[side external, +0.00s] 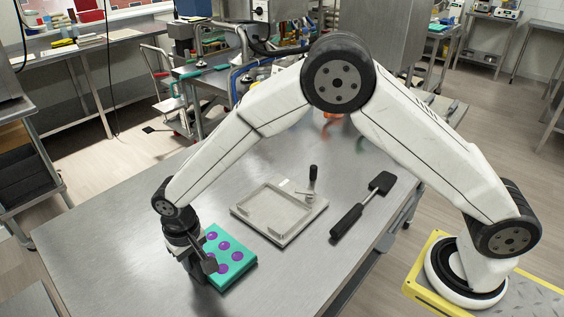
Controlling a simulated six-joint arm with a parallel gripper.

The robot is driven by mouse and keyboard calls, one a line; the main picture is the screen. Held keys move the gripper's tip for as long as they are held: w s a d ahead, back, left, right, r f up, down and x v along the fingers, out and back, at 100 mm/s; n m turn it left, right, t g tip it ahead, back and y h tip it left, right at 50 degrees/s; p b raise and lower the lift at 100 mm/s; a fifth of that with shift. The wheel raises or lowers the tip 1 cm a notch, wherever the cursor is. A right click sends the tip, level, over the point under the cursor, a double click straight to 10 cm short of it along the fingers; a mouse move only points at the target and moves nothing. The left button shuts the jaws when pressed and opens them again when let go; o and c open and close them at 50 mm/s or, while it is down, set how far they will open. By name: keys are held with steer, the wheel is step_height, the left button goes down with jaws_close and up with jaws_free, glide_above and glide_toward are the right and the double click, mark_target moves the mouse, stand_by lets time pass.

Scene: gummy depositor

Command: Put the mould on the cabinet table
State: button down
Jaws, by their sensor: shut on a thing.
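The mould (234,273) is a teal block with several purple round cavities. It lies near the front left part of the steel cabinet table (110,230), at or just above its surface; I cannot tell which. My gripper (212,267) points down at the mould's left edge and is shut on it. The gripper and wrist hide the mould's left side.
A pale square tray-like fixture (284,237) with a small clamp handle (312,176) sits mid-table, right of the mould. A black-handled spatula (362,206) lies further right. The table's left part is clear. Other benches stand behind.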

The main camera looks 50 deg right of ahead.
steer(key=shift+f, duration=0.2)
steer(key=c, duration=0.5)
jaws_free()
steer(key=shift+c, duration=0.2)
step_height(320, 180, up, 12)
steer(key=shift+r, duration=0.15)
stand_by(0.7)
